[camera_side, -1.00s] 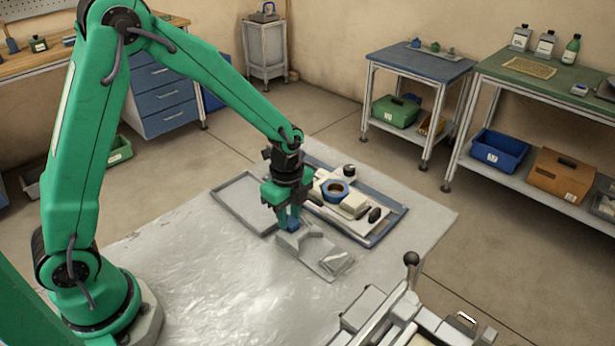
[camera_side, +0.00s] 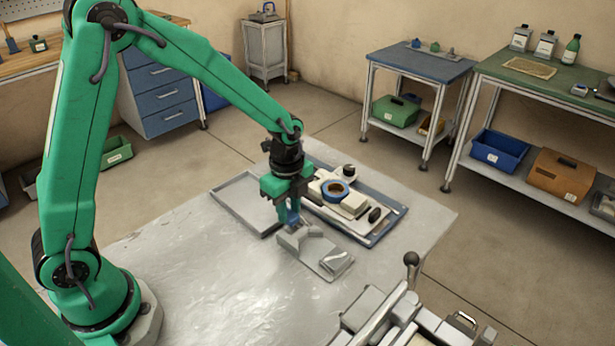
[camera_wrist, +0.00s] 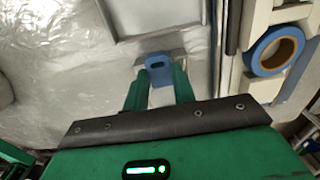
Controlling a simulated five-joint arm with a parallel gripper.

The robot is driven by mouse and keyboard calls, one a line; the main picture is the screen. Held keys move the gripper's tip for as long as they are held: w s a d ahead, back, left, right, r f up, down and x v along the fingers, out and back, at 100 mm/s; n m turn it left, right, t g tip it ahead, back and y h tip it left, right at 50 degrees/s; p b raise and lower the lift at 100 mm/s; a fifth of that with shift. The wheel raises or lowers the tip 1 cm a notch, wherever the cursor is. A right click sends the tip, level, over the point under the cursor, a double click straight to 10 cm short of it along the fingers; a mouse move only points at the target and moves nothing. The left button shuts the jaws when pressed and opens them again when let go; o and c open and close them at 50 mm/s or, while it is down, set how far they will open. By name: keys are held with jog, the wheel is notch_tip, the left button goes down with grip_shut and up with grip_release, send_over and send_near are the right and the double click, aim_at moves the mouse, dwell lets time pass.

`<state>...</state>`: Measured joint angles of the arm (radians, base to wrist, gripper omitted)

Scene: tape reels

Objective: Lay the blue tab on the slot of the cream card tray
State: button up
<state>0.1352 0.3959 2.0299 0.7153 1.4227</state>
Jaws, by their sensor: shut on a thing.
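My gripper (camera_side: 290,213) is shut on the blue tab (camera_side: 293,217) and holds it low over the sheeted table. In the wrist view the blue tab (camera_wrist: 159,70) is between my two green fingers (camera_wrist: 158,92), with a dark slot near its upper end. A pale grey block with a flat base (camera_side: 318,250) lies just in front of and below the tab; I cannot tell if they touch. A cream, flat-topped piece (camera_side: 353,213) lies on a blue-edged tray (camera_side: 386,232) to the right. I cannot tell for sure which piece is the cream card tray, and I see no clear slot.
A blue-rimmed tape reel (camera_side: 335,190) and dark knobs stand on the cream piece. An empty grey-rimmed tray (camera_side: 228,203) lies left of my gripper. A lever machine (camera_side: 400,315) fills the front right. The front-left sheet (camera_side: 190,275) is clear.

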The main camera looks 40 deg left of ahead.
aim_at(289, 214)
jog(key=shift+r, duration=2)
jog(key=w+d+r, duration=0.3)
jog(key=w+r, duration=0.5)
jog(key=w, duration=0.1)
jog(key=shift+d+r, duration=0.15)
jog(key=shift+r, duration=0.05)
jog(key=w+a+f, duration=0.5)
jog(key=a+f, duration=0.2)
jog(key=a, duration=0.3)
jog(key=shift+w, duration=0.35)
jog(key=shift+a+f, duration=0.1)
jog(key=shift+f, duration=0.05)
